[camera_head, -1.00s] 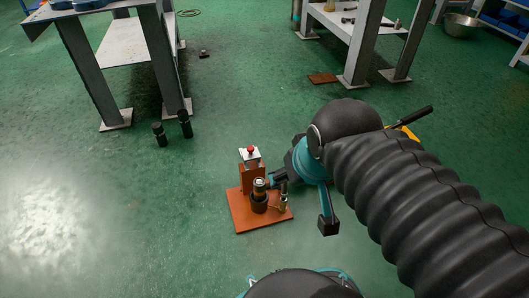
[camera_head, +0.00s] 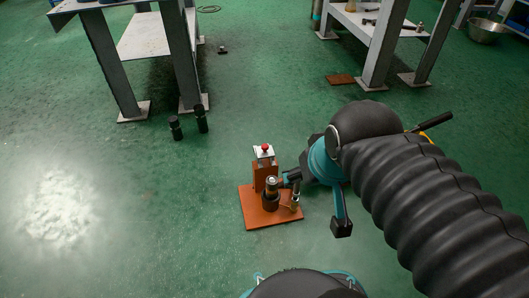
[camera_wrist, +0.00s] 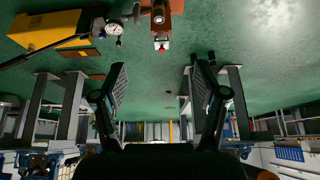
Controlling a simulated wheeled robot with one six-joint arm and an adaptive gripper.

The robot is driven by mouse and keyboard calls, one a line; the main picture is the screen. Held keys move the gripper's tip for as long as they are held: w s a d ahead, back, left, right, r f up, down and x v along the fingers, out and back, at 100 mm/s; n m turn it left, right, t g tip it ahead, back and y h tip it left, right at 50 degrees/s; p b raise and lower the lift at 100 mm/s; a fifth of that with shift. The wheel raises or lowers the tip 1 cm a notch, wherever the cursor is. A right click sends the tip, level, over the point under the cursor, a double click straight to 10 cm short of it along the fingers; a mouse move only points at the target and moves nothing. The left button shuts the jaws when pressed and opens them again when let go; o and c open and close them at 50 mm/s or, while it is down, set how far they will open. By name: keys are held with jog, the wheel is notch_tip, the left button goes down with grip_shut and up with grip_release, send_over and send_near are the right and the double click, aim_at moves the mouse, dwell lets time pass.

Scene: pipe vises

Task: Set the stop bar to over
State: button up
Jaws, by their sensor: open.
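An orange-brown fixture stands on a flat base plate (camera_head: 255,218) on the green floor in the head view. It has an upright block with a white top and a red knob (camera_head: 266,148), a dark cylinder (camera_head: 270,197) with a brass-coloured top, and a small brass-coloured post (camera_head: 295,203). I cannot single out the stop bar. My gripper (camera_head: 288,178) is just right of the fixture, its fingers partly hidden. In the upside-down wrist view, my gripper (camera_wrist: 160,85) shows two spread fingers with nothing between them. The red knob (camera_wrist: 163,48) is at the top there.
A yellow object with a dark handle (camera_head: 433,124) is behind my arm; it also shows in the wrist view (camera_wrist: 50,30), near a round gauge (camera_wrist: 113,28). Two dark cylinders (camera_head: 188,123) stand near the left table's leg. Floor left of the fixture is clear.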

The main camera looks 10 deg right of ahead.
jog(key=shift+a+r, duration=0.1)
jog(key=shift+a, duration=0.05)
jog(key=c, duration=0.4)
jog(key=shift+o, duration=0.2)
jog(key=n+t+h+p, duration=0.2)
jog(key=n+h+p, duration=0.4)
jog(key=n+h, duration=1.35)
send_near(265, 145)
jog(key=w+d+n+y, duration=0.1)
jog(key=d, duration=0.2)
jog(key=w+d+r+n+y, duration=0.1)
jog(key=d, duration=0.2)
jog(key=w+d+r+n+y, duration=0.1)
jog(key=d, duration=0.2)
jog(key=shift+w+r+p, duration=0.15)
jog(key=shift+p, duration=0.25)
